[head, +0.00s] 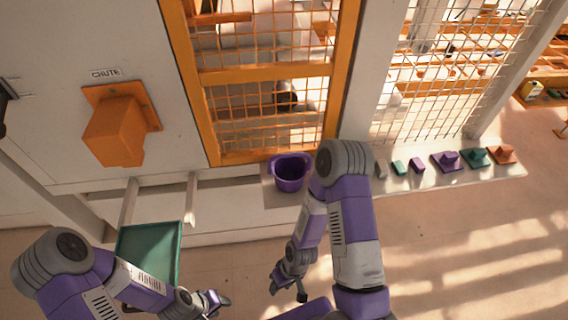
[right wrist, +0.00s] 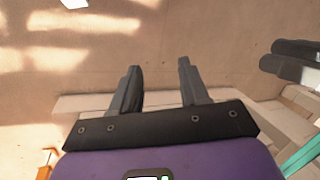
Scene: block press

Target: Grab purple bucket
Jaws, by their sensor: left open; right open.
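The purple bucket (head: 290,174) stands upright and looks empty on a pale ledge below the orange mesh door in the head view. My right arm reaches across just to the right of it. My right gripper (head: 288,285) hangs below the bucket in the picture, apart from it. In the right wrist view its two dark fingers (right wrist: 160,85) are spread with nothing between them. My left gripper (head: 219,302) is low in the head view, near the green tray, open and empty. The bucket does not show in the right wrist view.
A green tray (head: 165,238) sits below the orange chute (head: 114,132) at left. Several small coloured blocks, including a purple one (head: 447,161), line the ledge at right. The orange mesh door (head: 262,72) stands behind the bucket. The floor at lower right is clear.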

